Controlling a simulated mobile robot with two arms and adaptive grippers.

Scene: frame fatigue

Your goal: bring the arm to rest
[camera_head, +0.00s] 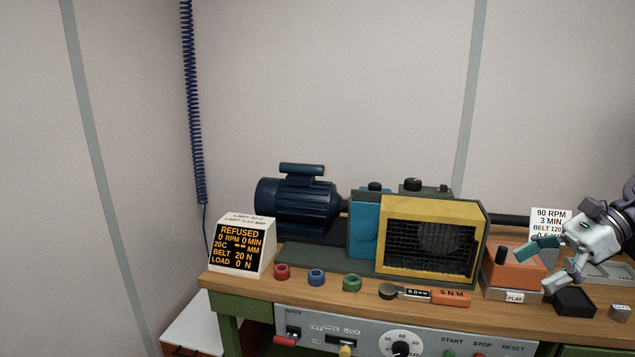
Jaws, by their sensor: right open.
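My right gripper (537,268) comes in from the right edge, above the right end of the wooden bench (375,302). Its two fingers are spread apart with nothing between them. They are in front of an orange block (515,268) with a black knob and a "PLAY" label. Whether a finger touches the block I cannot tell. My left gripper is not in view.
A yellow-framed mesh guard (432,238), a blue motor (297,205) and a "REFUSED" display (242,247) stand on the bench. Red (282,271), blue (316,277) and green rings (352,283) lie in front.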

